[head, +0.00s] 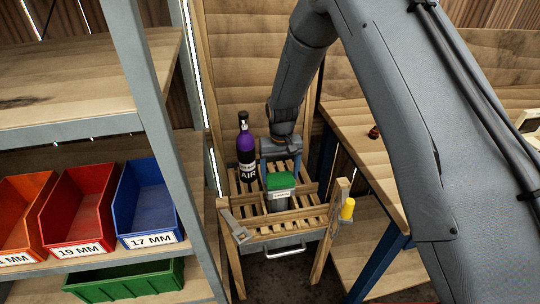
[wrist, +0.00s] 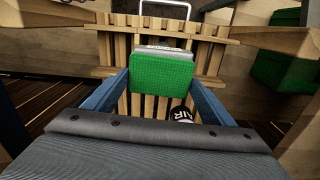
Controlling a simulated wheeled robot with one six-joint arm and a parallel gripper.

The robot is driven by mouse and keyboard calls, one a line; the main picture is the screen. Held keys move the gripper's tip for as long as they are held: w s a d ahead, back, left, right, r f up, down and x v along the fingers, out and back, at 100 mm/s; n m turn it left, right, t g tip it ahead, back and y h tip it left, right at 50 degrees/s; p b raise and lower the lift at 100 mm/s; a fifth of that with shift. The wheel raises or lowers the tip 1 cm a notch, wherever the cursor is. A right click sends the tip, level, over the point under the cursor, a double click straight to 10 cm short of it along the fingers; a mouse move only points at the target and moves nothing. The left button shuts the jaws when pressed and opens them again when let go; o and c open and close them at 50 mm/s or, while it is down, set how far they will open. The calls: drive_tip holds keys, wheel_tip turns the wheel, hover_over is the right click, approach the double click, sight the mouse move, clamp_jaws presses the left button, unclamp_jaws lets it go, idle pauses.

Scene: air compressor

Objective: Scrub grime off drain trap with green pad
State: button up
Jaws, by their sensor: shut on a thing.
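The green pad (head: 281,181) is over the slats of a wooden stand, between the two blue fingers of my gripper (head: 281,173). The wrist view shows the pad (wrist: 165,72) as a flat textured square, with a finger of my gripper (wrist: 161,78) at each side. The gripper is shut on the pad. A pale grey piece with a small label (head: 282,195) shows directly below the pad; its edge also shows beyond the pad in the wrist view. I cannot tell whether it is the drain trap. No grime can be made out.
A purple and black AIR bottle (head: 246,150) stands upright on the stand (head: 312,222), left of my gripper. A wrench (head: 235,226) and a yellow-handled tool (head: 347,209) are at its front corners. Shelves with bins (head: 150,205) are left; a wooden bench (head: 375,165) is right.

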sight(268, 178)
drive_tip(key=shift+w+d, duration=0.25)
drive_tip(key=shift+d, duration=0.65)
drive_tip(key=shift+w+d, duration=0.2)
drive_tip(key=shift+d, duration=0.7)
drive_tip(key=shift+a, duration=0.15)
drive_tip(key=shift+s+a+f, duration=0.1)
drive_tip(key=shift+s+a, duration=0.1)
drive_tip(key=shift+a, duration=0.5)
drive_tip(key=shift+s+a, duration=0.15)
drive_tip(key=shift+a, duration=0.5)
drive_tip(key=shift+s+a, duration=0.1)
drive_tip(key=shift+a, duration=0.25)
drive_tip(key=shift+s+a, duration=0.2)
drive_tip(key=shift+a, duration=0.5)
drive_tip(key=shift+s+a, duration=0.2)
drive_tip(key=shift+a, duration=0.55)
drive_tip(key=shift+s+a+r, duration=0.2)
drive_tip(key=shift+a, duration=0.35)
drive_tip(key=shift+r+p, duration=1.6)
drive_tip(key=shift+r, duration=2.4)
